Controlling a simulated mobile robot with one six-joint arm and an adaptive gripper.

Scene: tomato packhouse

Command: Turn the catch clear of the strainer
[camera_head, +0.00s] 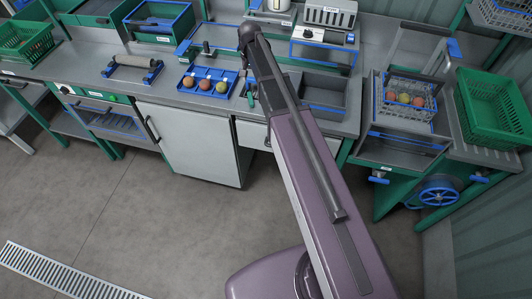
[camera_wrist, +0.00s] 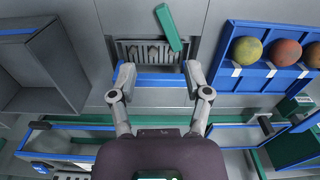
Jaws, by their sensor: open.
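In the wrist view a green bar, which looks like the catch (camera_wrist: 168,27), stands slightly tilted, its lower end over the top edge of a grey slotted piece. This piece, which looks like the strainer (camera_wrist: 135,48), is set in a recess in the grey worktop, with a blue strip (camera_wrist: 158,83) along its near edge. My gripper (camera_wrist: 159,76) is open and empty, its fingertips to either side of the blue strip and apart from the catch. I cannot tell its height above the strip. In the head view my arm hides the gripper and most of this area.
A blue tray with several round fruits (camera_wrist: 238,82) lies right of the strainer in the wrist view; it also shows in the head view (camera_head: 187,87). A grey open bin (camera_wrist: 70,62) lies left. A roller stand (camera_head: 130,70) and a crate (camera_head: 407,113) stand farther off.

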